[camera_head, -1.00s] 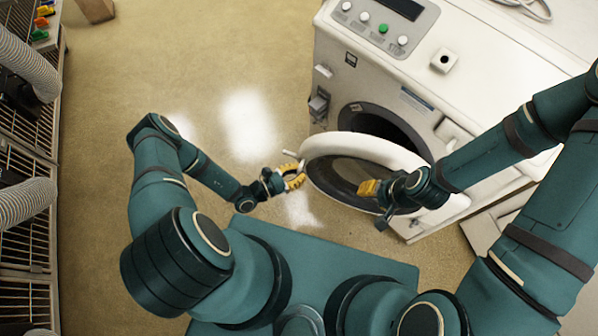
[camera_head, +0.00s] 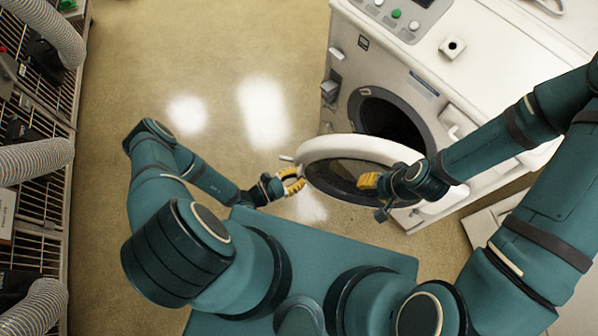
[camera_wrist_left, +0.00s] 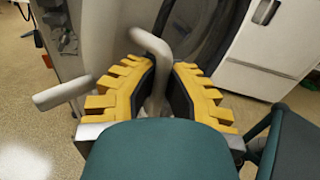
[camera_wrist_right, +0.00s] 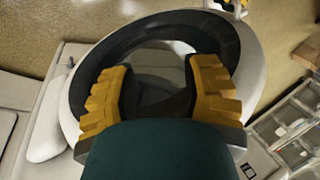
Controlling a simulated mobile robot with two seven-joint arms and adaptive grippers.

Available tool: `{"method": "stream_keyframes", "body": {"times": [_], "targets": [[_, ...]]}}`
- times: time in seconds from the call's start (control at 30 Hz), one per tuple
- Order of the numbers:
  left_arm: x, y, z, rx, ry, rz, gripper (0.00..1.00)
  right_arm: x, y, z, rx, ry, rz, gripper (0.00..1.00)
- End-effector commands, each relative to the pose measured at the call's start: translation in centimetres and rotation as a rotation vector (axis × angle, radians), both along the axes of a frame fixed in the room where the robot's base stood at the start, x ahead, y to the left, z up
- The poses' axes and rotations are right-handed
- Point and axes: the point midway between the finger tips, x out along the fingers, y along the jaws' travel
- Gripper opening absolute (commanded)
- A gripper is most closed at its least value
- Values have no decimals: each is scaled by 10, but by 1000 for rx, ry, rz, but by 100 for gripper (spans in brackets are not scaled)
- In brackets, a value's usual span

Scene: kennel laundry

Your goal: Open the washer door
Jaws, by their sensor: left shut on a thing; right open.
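The white washer (camera_head: 470,75) stands at the upper right. Its round door (camera_head: 325,145), a white ring with a dark glass middle, stands swung out from the dark drum opening (camera_head: 388,122). My left gripper (camera_head: 298,178) is at the door's left edge, shut on the door handle. In the left wrist view the grey bent handle (camera_wrist_left: 152,65) lies between the yellow fingers (camera_wrist_left: 160,95). My right gripper (camera_head: 368,180) is over the door's glass; in the right wrist view its fingers (camera_wrist_right: 160,85) are apart with nothing between them, the door ring (camera_wrist_right: 250,60) around them.
Wire kennel cages (camera_head: 40,190) with grey ribbed hoses (camera_head: 35,158) line the left side. The tan floor (camera_head: 200,70) between cages and washer is clear. A latch part (camera_head: 330,88) sticks out at the washer's left front edge.

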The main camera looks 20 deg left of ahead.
Motion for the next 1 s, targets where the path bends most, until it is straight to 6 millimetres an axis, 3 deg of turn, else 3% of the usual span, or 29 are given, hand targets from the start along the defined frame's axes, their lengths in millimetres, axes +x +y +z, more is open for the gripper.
{"method": "stream_keyframes", "body": {"times": [0.53,0.6,0.63,1.0], "targets": [[-4,0,-1,4,2,-1,0,0,0,1,0,1,0,47],[-4,0,-1,4,2,-1,27,0,0,1,0,1,0,47],[-4,0,-1,3,1,-1,33,0,0,1,0,1,0,47],[-9,7,-1,3,1,0,33,0,0,1,0,1,0,47]]}}
